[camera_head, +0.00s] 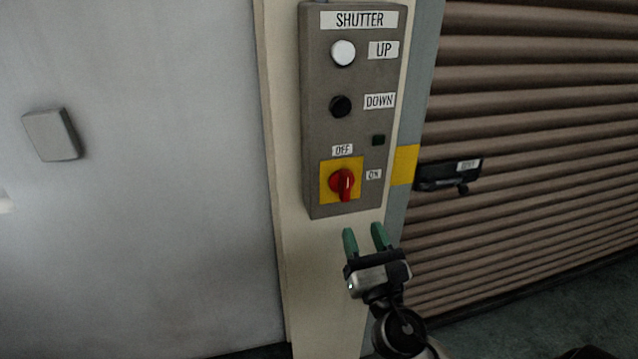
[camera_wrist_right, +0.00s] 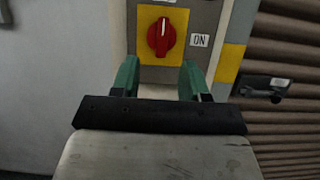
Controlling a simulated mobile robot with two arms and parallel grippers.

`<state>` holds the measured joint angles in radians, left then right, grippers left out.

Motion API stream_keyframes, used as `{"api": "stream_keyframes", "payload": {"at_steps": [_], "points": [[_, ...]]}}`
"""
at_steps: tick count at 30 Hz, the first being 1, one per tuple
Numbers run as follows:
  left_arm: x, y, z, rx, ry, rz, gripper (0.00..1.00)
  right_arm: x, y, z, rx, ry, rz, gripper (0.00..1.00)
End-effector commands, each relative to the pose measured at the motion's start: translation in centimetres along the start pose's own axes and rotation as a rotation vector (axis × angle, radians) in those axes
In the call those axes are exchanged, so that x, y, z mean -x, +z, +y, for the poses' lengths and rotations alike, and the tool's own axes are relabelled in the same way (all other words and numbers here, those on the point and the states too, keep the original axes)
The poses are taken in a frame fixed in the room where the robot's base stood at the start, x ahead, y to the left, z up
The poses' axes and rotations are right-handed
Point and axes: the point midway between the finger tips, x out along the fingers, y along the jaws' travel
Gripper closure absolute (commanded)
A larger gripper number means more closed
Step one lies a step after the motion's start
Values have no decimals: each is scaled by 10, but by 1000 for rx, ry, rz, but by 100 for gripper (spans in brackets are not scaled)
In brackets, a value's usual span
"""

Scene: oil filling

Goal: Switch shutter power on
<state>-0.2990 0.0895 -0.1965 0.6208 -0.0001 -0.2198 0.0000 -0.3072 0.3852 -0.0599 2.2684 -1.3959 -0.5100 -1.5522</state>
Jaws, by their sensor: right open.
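The shutter control box (camera_head: 355,160) is a grey panel on a cream post. Its red rotary power switch (camera_head: 342,183) sits on a yellow plate at the bottom, with OFF printed above and ON to the right. The knob looks roughly vertical, not turned toward ON. My right gripper (camera_head: 365,238) is open and empty, just below the box, with green fingertips pointing up toward the switch. In the right wrist view the red switch (camera_wrist_right: 161,37) shows between and beyond the open fingers (camera_wrist_right: 160,78), not touched. My left gripper is not in view.
Above the switch are a white UP button (camera_head: 343,53), a black DOWN button (camera_head: 340,106) and a small dark indicator (camera_head: 378,140). A brown ribbed shutter (camera_head: 540,130) with a black latch (camera_head: 448,174) stands right. A grey wall plate (camera_head: 52,135) is at left.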

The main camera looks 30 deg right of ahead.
Motion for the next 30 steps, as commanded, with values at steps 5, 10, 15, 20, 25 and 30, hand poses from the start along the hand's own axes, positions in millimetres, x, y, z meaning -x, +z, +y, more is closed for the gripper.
{"api": "stream_keyframes", "payload": {"at_steps": [5,10,15,20,25,30], "points": [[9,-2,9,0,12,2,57,-16,11,0,23,0,-23,55],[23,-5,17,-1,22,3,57,-48,13,0,22,1,-22,55],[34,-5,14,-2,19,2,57,-79,12,1,20,1,-20,55],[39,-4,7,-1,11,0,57,-99,11,1,18,0,-18,55],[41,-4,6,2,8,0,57,-108,9,1,17,1,-17,55],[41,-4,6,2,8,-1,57,-108,8,1,17,1,-16,55]]}}
